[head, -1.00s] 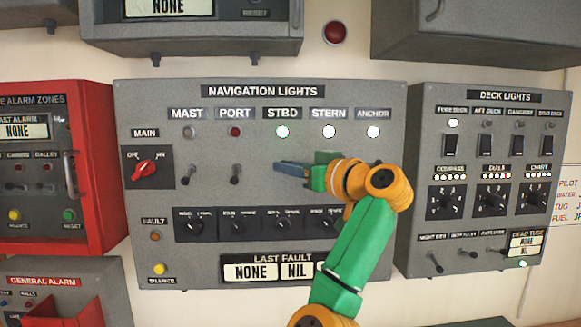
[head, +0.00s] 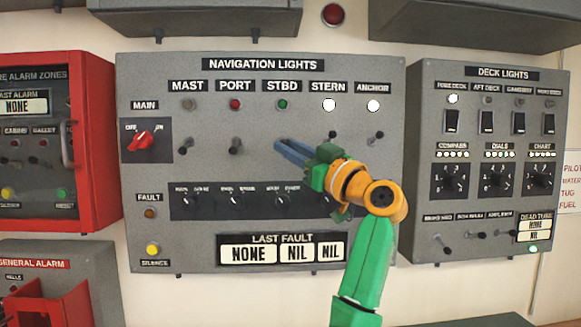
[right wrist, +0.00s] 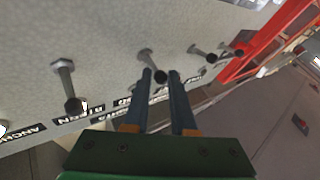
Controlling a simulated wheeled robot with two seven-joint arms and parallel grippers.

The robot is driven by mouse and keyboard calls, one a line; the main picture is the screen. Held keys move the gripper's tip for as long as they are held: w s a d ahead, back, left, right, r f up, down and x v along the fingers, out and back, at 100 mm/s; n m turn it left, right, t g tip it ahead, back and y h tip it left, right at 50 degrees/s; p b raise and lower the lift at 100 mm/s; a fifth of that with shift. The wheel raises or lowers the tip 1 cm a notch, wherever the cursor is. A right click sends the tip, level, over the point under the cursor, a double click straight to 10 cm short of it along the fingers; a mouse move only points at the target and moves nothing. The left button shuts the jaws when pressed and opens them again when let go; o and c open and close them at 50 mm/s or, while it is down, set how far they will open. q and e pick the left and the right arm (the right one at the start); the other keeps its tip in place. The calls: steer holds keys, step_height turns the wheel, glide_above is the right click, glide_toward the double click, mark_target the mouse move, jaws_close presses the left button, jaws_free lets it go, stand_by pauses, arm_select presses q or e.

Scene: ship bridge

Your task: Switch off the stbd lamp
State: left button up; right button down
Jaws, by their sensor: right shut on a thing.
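The navigation lights panel (head: 250,70) faces me. Its STBD lamp (head: 283,104) is dark green and unlit, below the STBD label (head: 282,87). My right gripper (head: 281,147) is at the STBD toggle, below that lamp. The gripper hides this toggle in the head view. In the right wrist view, the STBD toggle (right wrist: 147,57) shows with its black tip between the two blue fingers (right wrist: 160,85), which are shut on it. My left gripper is not in view.
The STERN lamp (head: 329,105) and ANCHOR lamp (head: 373,105) are lit. The STERN toggle (right wrist: 65,82) and PORT toggle (right wrist: 200,52) stand on either side of my fingers. A row of knobs (head: 235,199) lies below. The deck lights panel (head: 425,150) is at right.

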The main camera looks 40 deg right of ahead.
steer(key=f+n+t+y+b, duration=0.1)
steer(key=n+t+y+b, duration=0.1)
steer(key=n, duration=0.1)
steer(key=shift+w+d+f+b, duration=0.2)
steer(key=shift+f+b, duration=0.1)
steer(key=shift+f, duration=0.1)
steer(key=shift+n+y, duration=0.3)
steer(key=shift+y, duration=0.1)
steer(key=c, duration=0.8)
jaws_free()
steer(key=shift+a, duration=0.1)
steer(key=shift+o, duration=0.2)
steer(key=b+v, duration=0.5)
steer(key=v, duration=0.2)
steer(key=shift+s, duration=0.1)
